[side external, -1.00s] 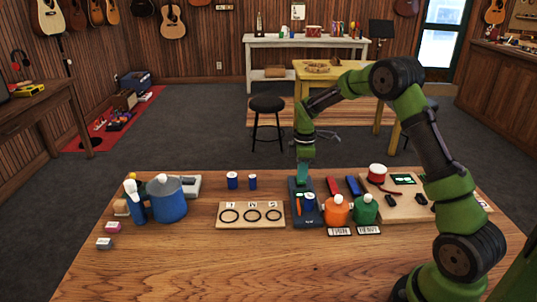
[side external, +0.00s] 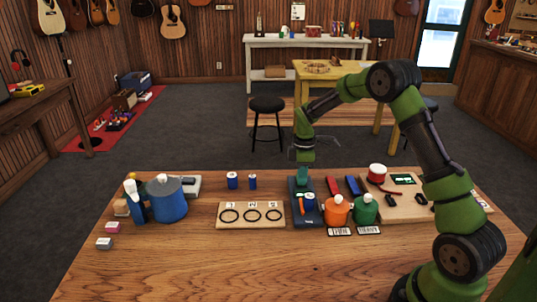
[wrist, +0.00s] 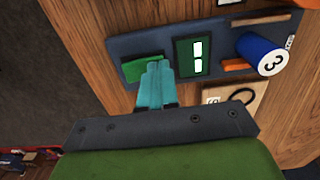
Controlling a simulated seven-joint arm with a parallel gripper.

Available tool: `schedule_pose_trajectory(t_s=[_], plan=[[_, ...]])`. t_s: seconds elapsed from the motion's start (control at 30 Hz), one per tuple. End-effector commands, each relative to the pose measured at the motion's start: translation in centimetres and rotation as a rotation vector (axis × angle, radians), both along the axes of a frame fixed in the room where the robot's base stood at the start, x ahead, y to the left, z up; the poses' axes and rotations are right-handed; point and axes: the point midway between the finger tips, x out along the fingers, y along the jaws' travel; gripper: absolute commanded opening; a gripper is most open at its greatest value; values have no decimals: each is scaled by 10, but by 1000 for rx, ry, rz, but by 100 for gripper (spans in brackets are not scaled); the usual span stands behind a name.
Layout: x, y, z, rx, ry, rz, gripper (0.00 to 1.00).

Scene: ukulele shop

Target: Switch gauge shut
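The gauge (side external: 304,219) is a dark blue slab on the wooden table. In the wrist view the gauge (wrist: 120,45) carries a green block (wrist: 143,68), a dark display (wrist: 193,57) with two lit marks, and two orange pieces (wrist: 240,64). A blue can with a white top marked 3 (wrist: 262,55) stands at the orange pieces. My gripper (wrist: 157,68) has its teal fingertips together, with nothing visible between them. They overlap the green block's near edge; I cannot tell whether they touch it. In the side view my gripper (side external: 302,182) is over the gauge's far end.
A wooden board with several rings (side external: 251,222) lies left of the gauge. Orange (side external: 337,211) and green (side external: 365,209) bottles stand close on its right. The front of the table is clear.

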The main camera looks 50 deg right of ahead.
Motion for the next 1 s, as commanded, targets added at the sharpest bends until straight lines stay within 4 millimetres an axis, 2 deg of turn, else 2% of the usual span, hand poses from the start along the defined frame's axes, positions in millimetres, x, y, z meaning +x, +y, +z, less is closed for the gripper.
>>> schedule_pose_trajectory(t_s=[0.17, 1.0], plan=[[0, 0, 5, 1, -1, 0, 0], [0, 0, 69, 0, -1, -1, 0]])
